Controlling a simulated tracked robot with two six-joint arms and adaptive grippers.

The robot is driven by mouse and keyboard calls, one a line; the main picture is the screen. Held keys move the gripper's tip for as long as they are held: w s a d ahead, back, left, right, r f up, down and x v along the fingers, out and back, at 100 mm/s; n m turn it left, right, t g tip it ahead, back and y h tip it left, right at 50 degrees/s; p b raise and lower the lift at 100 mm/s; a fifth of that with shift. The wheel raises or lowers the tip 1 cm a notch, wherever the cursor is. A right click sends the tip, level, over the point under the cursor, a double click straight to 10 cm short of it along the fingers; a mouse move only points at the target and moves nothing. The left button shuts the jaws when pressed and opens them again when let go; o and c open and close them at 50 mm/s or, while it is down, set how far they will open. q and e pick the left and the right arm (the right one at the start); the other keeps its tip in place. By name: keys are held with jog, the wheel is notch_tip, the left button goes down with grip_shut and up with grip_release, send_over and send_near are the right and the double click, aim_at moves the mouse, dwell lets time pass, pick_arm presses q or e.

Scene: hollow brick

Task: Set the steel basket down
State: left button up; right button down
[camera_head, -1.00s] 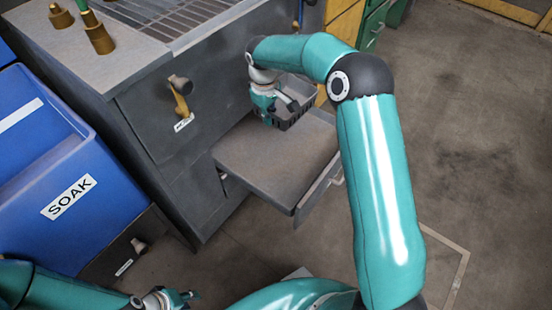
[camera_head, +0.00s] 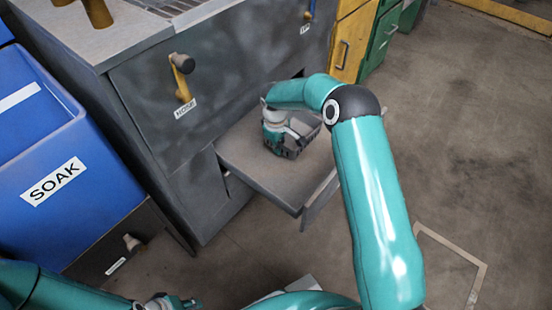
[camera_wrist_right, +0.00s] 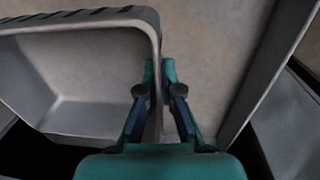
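The steel basket (camera_head: 308,126), a grey open box, is over the pulled-out grey shelf (camera_head: 262,172) of the dark cabinet. Its underside looks at or just above the shelf; I cannot tell whether it touches. My right gripper (camera_head: 284,137) is at the basket's near left side, coming down from above. In the right wrist view, the gripper's fingers (camera_wrist_right: 159,72) stand on either side of the basket's wall (camera_wrist_right: 153,45) and close on it. My left gripper (camera_head: 178,302) is at the bottom edge of the head view, only partly visible.
A blue bin (camera_head: 60,150) labelled SOAK stands at the left. The cabinet front (camera_head: 165,100) with a hook-like handle (camera_head: 182,75) rises behind the shelf. Yellow (camera_head: 352,45) and green drawers are farther back. Open concrete floor (camera_head: 460,140) lies to the right.

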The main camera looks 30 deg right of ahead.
aim_at(279, 161)
jog(key=shift+f+b, duration=0.6)
jog(key=shift+f, duration=1.55)
jog(key=shift+f, duration=0.15)
jog(key=c, duration=1.3)
grip_release()
jog(key=r+p, duration=0.1)
jog(key=r, duration=0.3)
jog(key=r+p, duration=0.1)
jog(key=r, duration=0.3)
jog(key=a+r+p, duration=0.1)
jog(key=r, duration=0.3)
jog(key=shift+s+r, duration=0.1)
jog(key=shift+s, duration=0.1)
